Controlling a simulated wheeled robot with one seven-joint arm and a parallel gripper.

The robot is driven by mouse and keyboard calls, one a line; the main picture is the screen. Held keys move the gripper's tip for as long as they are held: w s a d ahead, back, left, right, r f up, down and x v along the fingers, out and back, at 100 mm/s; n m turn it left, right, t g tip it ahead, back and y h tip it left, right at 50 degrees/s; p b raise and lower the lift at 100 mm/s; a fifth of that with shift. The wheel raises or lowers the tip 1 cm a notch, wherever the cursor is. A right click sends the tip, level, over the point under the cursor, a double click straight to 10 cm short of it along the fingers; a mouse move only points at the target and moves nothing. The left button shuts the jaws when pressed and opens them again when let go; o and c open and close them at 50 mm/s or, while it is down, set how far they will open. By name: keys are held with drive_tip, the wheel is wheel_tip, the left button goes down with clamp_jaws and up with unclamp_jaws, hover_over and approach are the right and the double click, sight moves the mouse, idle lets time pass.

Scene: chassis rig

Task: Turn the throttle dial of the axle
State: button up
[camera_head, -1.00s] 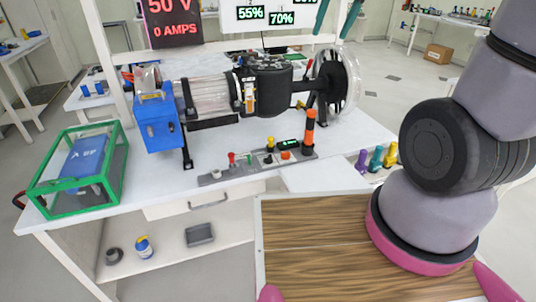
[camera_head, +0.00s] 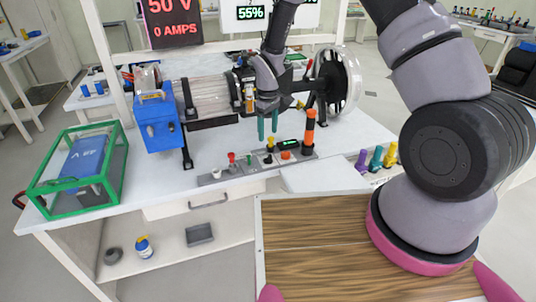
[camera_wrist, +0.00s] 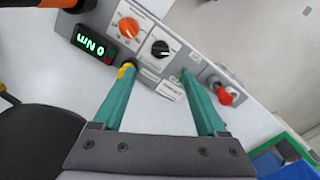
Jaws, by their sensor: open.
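The control panel (camera_head: 222,177) lies on the bench in front of the axle rig (camera_head: 210,97). In the wrist view it carries an orange dial (camera_wrist: 129,27) and a black dial (camera_wrist: 160,47), both with white surrounds. The labels are too small to read, so I cannot tell which is the throttle dial. The orange dial also shows in the head view (camera_head: 286,155). My gripper (camera_head: 268,136) points down above the panel, with green fingers. In the wrist view my gripper (camera_wrist: 158,73) is open and empty, its fingertips apart below the black dial.
A green display (camera_wrist: 95,42) reads 0 Nm beside the orange dial. A red knob (camera_wrist: 225,96) and a yellow knob (camera_wrist: 124,71) stand near the fingers. A tall orange-topped lever (camera_head: 309,120) rises at the panel's right. A green-framed case (camera_head: 118,182) stands at left.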

sight(268, 156)
wheel_tip(268, 156, down, 11)
drive_tip(key=shift+r, duration=0.2)
idle(0.3)
clamp_jaws()
